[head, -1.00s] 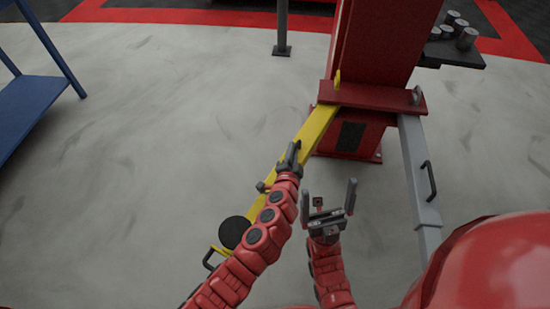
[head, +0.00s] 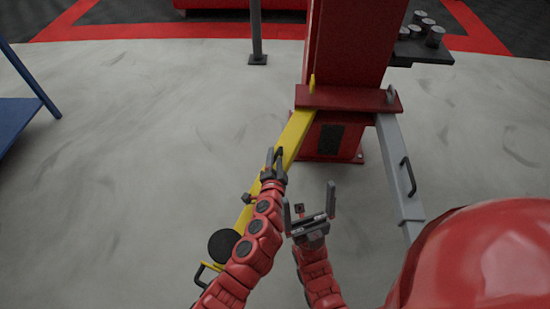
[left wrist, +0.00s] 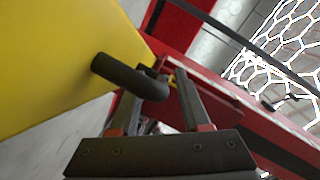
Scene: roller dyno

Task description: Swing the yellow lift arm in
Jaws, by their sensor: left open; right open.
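The yellow lift arm (head: 295,133) slopes down and left from the red post (head: 350,60), with a round black pad (head: 222,245) and a black handle (head: 205,272) near its lower end. In the left wrist view its yellow side (left wrist: 60,60) fills the upper left, and a bent black bar (left wrist: 125,77) sticks out from it. My left gripper (head: 274,155) is open at the arm's upper half. The bar's end lies between its fingers (left wrist: 158,95) in that view; contact is unclear. My right gripper (head: 308,195) is open and empty, right of the yellow arm.
A grey lift arm (head: 389,155) with a black handle (head: 407,176) hangs off the post's right side. A dark shelf with metal cylinders (head: 425,50) is at the upper right. A blue table (head: 15,120) stands far left. The floor between is clear.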

